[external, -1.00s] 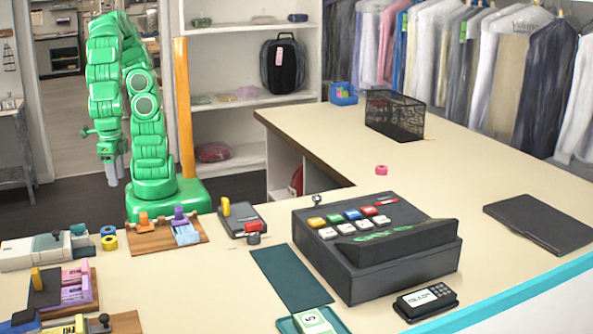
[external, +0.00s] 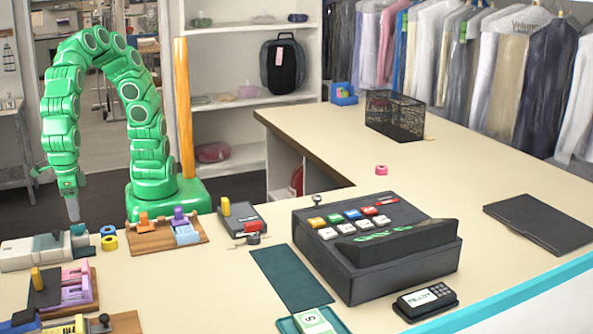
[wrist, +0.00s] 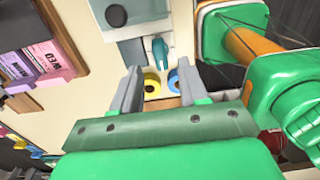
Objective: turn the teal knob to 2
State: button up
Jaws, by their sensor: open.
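The teal knob (wrist: 160,50) shows in the wrist view as a small elongated teal shape beside the white machine, just beyond my fingertips and roughly between their lines. In the external view the teal knob (external: 79,229) is small, at the right end of the white machine (external: 35,250). Its numbers and pointer cannot be read. My gripper (external: 73,212) points down above the counter's left edge, above and close to this end of the machine. In the wrist view my gripper (wrist: 158,66) is open with nothing between its fingers.
A yellow roll (external: 109,242) and a blue roll (external: 108,230) lie right of the knob. A wooden board (external: 150,240) with orange and purple stamps stands further right. Tagged holders (external: 75,290) are in front. A black register (external: 375,260) fills the counter's middle.

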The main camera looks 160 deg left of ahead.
aim_at(77, 225)
jog(key=shift+f, duration=2.15)
grip_shut()
